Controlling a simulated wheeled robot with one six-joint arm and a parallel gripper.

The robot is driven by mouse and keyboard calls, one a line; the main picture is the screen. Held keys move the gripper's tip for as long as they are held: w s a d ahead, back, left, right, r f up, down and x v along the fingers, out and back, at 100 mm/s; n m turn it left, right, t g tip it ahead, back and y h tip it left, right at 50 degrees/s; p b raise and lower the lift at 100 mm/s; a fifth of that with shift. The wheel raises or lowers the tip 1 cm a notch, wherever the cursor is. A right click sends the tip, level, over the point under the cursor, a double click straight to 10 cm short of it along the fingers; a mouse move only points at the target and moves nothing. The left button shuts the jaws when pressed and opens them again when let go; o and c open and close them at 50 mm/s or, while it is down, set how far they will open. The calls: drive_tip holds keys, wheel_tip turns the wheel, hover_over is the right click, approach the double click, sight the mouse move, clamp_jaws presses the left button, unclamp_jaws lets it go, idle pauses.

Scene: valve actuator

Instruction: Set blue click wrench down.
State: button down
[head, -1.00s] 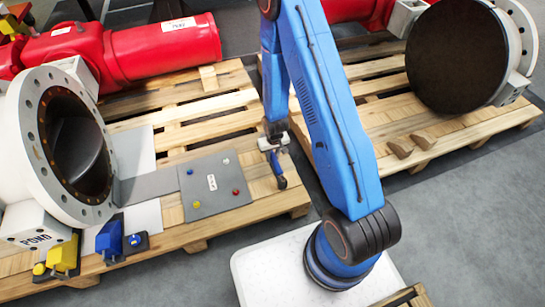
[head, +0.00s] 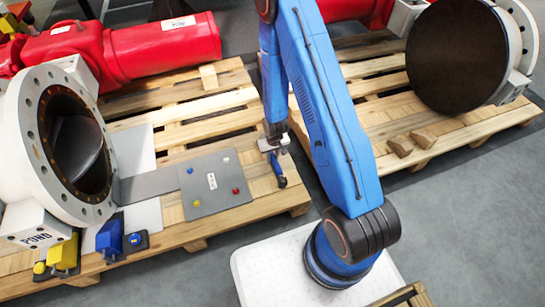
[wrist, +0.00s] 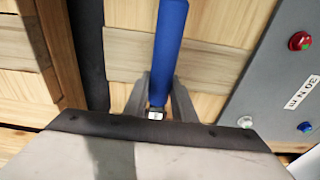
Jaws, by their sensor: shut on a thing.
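The blue click wrench (wrist: 171,40) is between the fingers of my gripper (wrist: 159,95) in the wrist view, its blue handle running away from the jaws. In the head view my gripper (head: 273,148) is over the pallet beside the grey board, with the blue and dark wrench (head: 279,172) hanging below it. The jaws are shut on the wrench. I cannot tell whether its lower end touches the pallet.
A grey board (head: 208,200) with coloured knobs lies left of the wrench on the wooden pallet (head: 262,211). Yellow (head: 65,255) and blue (head: 110,238) blocks stand at the front left. A flanged white valve (head: 40,180) stands at the left.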

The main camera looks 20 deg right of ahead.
sight(274, 158)
drive_tip(key=shift+f, duration=0.3)
drive_tip(key=c, duration=1.4)
unclamp_jaws()
drive_tip(key=r, duration=0.5)
drive_tip(key=s+r, duration=0.1)
drive_tip(key=r, duration=0.5)
drive_tip(key=s+r, duration=0.1)
drive_tip(key=r, duration=0.5)
drive_tip(key=shift+r, duration=0.1)
